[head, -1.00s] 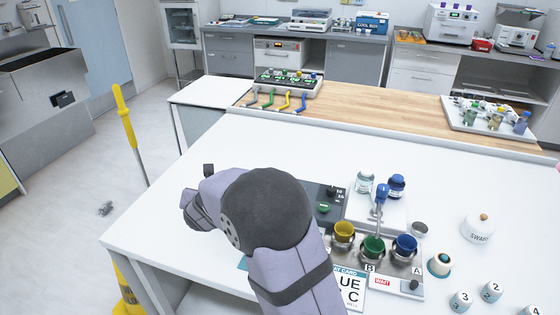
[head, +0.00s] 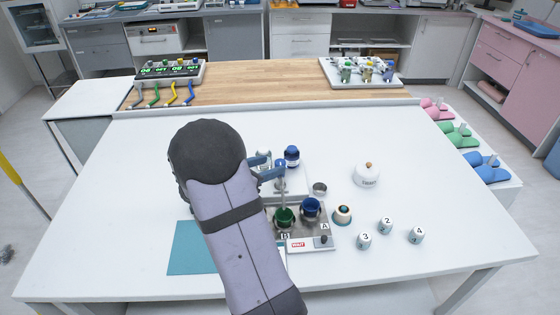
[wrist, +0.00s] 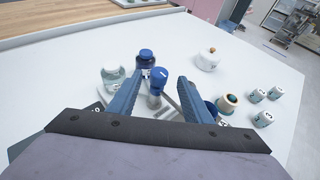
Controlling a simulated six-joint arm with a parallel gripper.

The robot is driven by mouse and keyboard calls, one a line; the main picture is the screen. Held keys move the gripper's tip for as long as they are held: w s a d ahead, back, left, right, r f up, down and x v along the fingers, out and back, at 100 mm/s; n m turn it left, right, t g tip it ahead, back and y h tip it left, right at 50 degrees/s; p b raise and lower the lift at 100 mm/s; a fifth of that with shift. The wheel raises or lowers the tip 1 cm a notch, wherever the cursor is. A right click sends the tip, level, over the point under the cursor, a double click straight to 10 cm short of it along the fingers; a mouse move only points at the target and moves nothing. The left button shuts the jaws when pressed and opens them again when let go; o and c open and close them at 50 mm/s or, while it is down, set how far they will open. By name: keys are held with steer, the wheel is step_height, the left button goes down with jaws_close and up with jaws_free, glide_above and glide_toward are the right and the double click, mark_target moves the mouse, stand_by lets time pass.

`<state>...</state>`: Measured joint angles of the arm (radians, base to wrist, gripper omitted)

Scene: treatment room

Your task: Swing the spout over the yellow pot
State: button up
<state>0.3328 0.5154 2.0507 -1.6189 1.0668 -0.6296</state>
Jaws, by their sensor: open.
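The spout (head: 282,186) stands on the pale base behind the pots, and its lower end points toward the green pot (head: 285,217). Its blue top (wrist: 158,78) shows between my fingers in the wrist view. The blue pot (head: 310,207) is to the right of the green one. The yellow pot is hidden behind my arm in the head view and does not show in the wrist view. My gripper (wrist: 160,79) is open, with one finger on each side of the spout's top; I cannot tell whether either touches it. It also shows in the head view (head: 266,167), partly hidden.
A blue-capped jar (head: 292,156) and a clear jar (wrist: 112,74) stand close behind the spout. A white lidded pot (head: 366,175), a small round brown-and-teal item (head: 342,215) and numbered cups (head: 387,226) are to the right.

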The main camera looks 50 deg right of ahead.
mark_target(279, 162)
steer(key=shift+p+x, duration=0.65)
steer(key=shift+x, duration=2.5)
jaws_close()
